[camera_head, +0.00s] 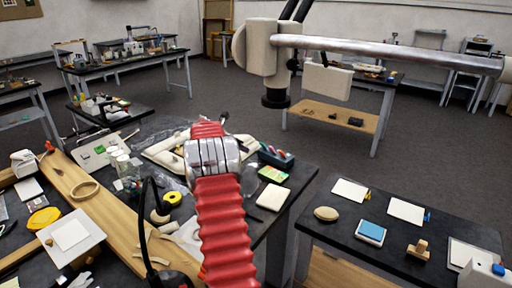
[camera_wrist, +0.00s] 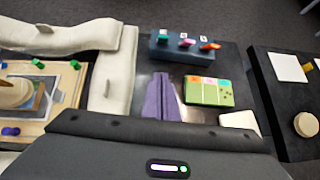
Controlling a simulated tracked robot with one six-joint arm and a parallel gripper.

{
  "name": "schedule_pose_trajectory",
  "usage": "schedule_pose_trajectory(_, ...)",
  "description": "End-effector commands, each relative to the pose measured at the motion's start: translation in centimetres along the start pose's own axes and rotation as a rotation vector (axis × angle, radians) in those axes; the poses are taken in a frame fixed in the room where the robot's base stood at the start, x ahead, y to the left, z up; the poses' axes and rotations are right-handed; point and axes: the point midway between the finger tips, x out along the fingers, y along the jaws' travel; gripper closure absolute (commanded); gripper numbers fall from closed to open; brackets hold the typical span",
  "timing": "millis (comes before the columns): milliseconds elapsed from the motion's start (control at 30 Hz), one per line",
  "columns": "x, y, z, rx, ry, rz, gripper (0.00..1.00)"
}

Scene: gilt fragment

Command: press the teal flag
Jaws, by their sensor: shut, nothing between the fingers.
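The teal flag (camera_wrist: 163,38) stands at the left end of a dark blue block (camera_wrist: 179,54) in the wrist view, with a pink flag (camera_wrist: 186,42) and an orange flag (camera_wrist: 209,46) to its right. The block also shows in the head view (camera_head: 279,160), just right of my arm, where its flags are too small to tell apart surely. My gripper (camera_wrist: 161,76) shows as purple fingers held together, empty, pointing toward the block. In the picture the fingertips lie below the block, apart from the teal flag. In the head view my gripper is hidden behind my red arm.
A green box (camera_wrist: 209,91) lies right of my fingers, beside a pale pad (camera_wrist: 240,121). Padded cream cushions (camera_wrist: 108,80) and a framed board (camera_wrist: 72,75) with green and blue clamps lie left. A second dark table (camera_head: 390,250) stands right, across a gap.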

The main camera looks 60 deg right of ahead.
Motion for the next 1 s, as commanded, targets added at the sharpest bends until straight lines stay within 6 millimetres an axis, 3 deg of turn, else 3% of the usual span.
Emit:
schedule_pose_trajectory(533, 7.4, 0.0, -0.1, -0.001, 0.001, 0.0, 1.0)
schedule_pose_trajectory(733, 7.6, 0.0, 2.1, 0.002, -0.001, 0.0, 1.0)
schedule_pose_trajectory(1000, 7.9, 0.1, 3.7, 0.0, -0.001, 0.001, 1.0)
